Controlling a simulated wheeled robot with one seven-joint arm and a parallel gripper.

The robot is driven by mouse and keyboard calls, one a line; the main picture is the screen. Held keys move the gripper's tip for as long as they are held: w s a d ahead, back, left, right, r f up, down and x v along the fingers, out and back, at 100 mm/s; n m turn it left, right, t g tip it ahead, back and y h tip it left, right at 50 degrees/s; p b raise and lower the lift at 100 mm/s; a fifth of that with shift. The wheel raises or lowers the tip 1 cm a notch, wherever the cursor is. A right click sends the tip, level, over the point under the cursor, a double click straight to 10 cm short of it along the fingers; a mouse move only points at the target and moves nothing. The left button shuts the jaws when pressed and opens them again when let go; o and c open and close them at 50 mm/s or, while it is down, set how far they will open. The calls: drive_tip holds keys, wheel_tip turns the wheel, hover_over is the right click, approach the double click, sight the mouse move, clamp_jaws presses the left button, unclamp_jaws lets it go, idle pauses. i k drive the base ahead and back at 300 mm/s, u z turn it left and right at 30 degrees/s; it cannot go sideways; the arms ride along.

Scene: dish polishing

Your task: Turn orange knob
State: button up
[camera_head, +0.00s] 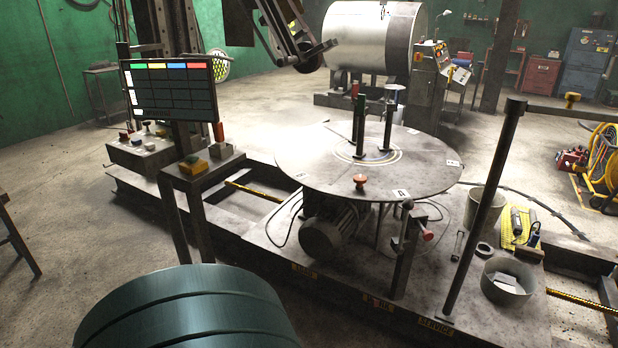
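A small orange-red, mushroom-shaped knob (360,180) stands upright near the front edge of the round grey turntable (310,175). A second red knob (428,234) sticks out sideways on a bracket below the turntable's right front edge. I cannot tell for certain which of the two the task calls orange; the one on the turntable looks more orange. My gripper is not in view, and nothing is seen touching either knob.
Dark upright posts (388,125) stand on the turntable. A dark jointed arm (290,40) hangs above it; I cannot tell whose it is. A monitor (170,90) stands left, a tall post (485,210) right. A bucket (508,280) sits at the front right.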

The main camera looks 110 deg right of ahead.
sight(360, 179)
drive_tip(key=z, duration=4.05)
drive_tip(key=i, duration=2.35)
drive_tip(key=z, duration=0.8)
